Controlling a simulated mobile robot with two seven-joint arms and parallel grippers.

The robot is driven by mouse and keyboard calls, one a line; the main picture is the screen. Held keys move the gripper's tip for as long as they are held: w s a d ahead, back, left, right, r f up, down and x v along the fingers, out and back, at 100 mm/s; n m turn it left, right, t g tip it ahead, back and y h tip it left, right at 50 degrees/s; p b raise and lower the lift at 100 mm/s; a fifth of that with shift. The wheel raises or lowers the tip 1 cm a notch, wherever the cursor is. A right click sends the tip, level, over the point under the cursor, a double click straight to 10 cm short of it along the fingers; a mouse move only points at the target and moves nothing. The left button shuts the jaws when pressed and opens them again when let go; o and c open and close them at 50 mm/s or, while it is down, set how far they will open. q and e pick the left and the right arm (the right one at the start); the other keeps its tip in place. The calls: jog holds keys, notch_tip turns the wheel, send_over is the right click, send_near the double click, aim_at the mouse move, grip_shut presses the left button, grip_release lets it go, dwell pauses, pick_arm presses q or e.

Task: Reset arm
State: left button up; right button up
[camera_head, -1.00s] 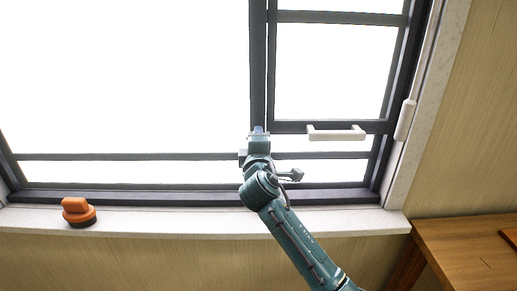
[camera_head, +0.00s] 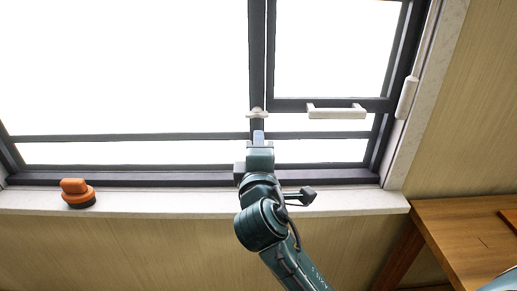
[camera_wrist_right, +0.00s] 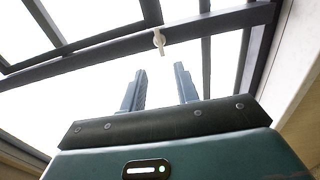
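My right gripper (camera_head: 258,137) is raised in front of the window (camera_head: 258,60), just below a small white latch (camera_head: 257,113) on the dark upright frame bar. In the right wrist view, the right gripper (camera_wrist_right: 160,88) has its two fingers apart with nothing between them. The white latch (camera_wrist_right: 158,41) shows beyond the fingertips, clear of them. My left gripper is not seen; only a small piece of an arm shows at the bottom right corner of the head view.
An orange and black object (camera_head: 77,193) stands on the pale sill (camera_head: 160,203) at the left. A white handle (camera_head: 337,111) is on the right pane. A wooden table (camera_head: 455,235) stands at the lower right. The sill between is clear.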

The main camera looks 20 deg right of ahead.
jog(key=s+a+f+m+g+y+p, duration=0.1)
jog(key=s+f+m+g+y, duration=0.15)
jog(key=f, duration=0.65)
jog(key=s+a+f+m+g+y+p, duration=0.1)
jog(key=s+f+g+y, duration=0.2)
jog(key=f, duration=0.6)
jog(key=s+f+m+y, duration=0.1)
jog(key=s+f+m, duration=0.3)
jog(key=s, duration=0.4)
jog(key=s+d+f+m+g+y+p, duration=0.1)
jog(key=s+f+m+y, duration=0.1)
jog(key=s+f+m, duration=0.2)
jog(key=s+f, duration=0.2)
jog(key=s, duration=0.2)
jog(key=shift+s+f, duration=0.15)
jog(key=shift+f, duration=0.2)
